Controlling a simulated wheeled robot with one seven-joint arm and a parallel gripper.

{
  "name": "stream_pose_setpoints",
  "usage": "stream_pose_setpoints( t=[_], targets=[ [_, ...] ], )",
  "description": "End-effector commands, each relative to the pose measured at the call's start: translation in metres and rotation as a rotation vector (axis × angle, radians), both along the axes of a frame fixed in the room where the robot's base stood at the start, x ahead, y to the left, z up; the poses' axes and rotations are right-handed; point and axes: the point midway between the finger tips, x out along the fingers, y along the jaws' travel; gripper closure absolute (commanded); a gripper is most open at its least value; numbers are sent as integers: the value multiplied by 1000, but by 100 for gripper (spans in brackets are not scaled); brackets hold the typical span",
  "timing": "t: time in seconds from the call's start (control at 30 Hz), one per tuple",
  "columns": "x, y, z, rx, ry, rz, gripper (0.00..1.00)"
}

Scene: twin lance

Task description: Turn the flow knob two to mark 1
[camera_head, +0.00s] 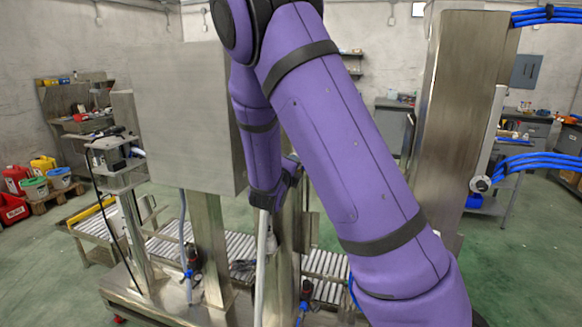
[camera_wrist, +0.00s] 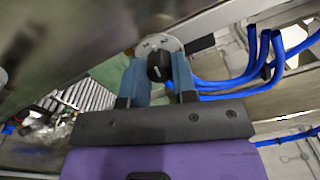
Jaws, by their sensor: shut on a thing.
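The flow knob (camera_wrist: 158,68) is a black knob on a round, pale dial plate with dark marks, in the upper middle of the wrist view. I cannot read the marks or which one the knob points at. My gripper (camera_wrist: 160,76) has its two blue-grey fingers on either side of the knob, shut on it. In the head view my purple arm crosses the middle and hides the knob and the fingers.
Blue hoses (camera_wrist: 262,58) run close to the right of the fingers in the wrist view. A large steel panel (camera_head: 185,115) and a steel column (camera_head: 445,120) stand on either side of my arm. A roller conveyor (camera_head: 325,264) lies low behind. Green floor is open at the left.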

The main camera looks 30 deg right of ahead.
Motion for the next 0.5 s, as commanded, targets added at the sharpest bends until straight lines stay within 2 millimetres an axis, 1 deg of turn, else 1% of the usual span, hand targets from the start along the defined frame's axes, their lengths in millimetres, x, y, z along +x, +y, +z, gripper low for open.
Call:
stream_pose_setpoints(
  t=[0.2,0.5],
  targets=[
    [-1,1,-1,-97,131,0,98],
    [-1,0,-2,-178,235,0,98]
  ],
)
